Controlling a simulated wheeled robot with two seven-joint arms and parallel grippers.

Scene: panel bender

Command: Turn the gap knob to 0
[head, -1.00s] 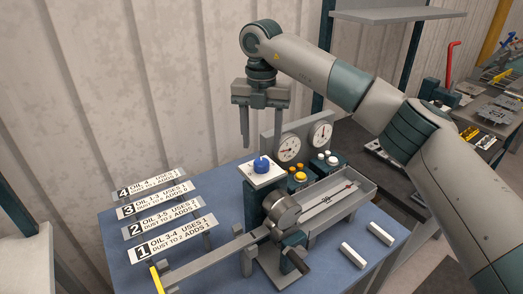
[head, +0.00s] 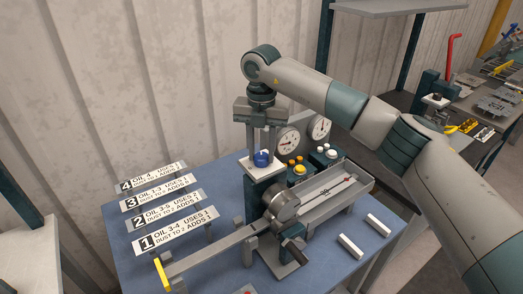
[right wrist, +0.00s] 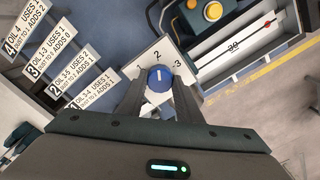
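The blue gap knob (head: 262,158) sits on a white dial plate (head: 247,164) on top of a dark green post. In the right wrist view the knob (right wrist: 160,78) has a white mark pointing up toward the 2. The plate (right wrist: 148,62) shows 1, 2 and 3; no 0 is visible, and the fingers hide part of the plate. My right gripper (head: 262,150) points down over the knob, its fingers on either side. It looks open; I cannot tell whether the fingertips touch the knob. My left gripper is not in view.
Two round gauges (head: 287,140) stand just behind the knob. Yellow and white buttons (head: 299,169) and a long grey tray (head: 335,200) are to the right. Several numbered label plates (head: 175,240) stand on the left of the blue table (head: 205,265).

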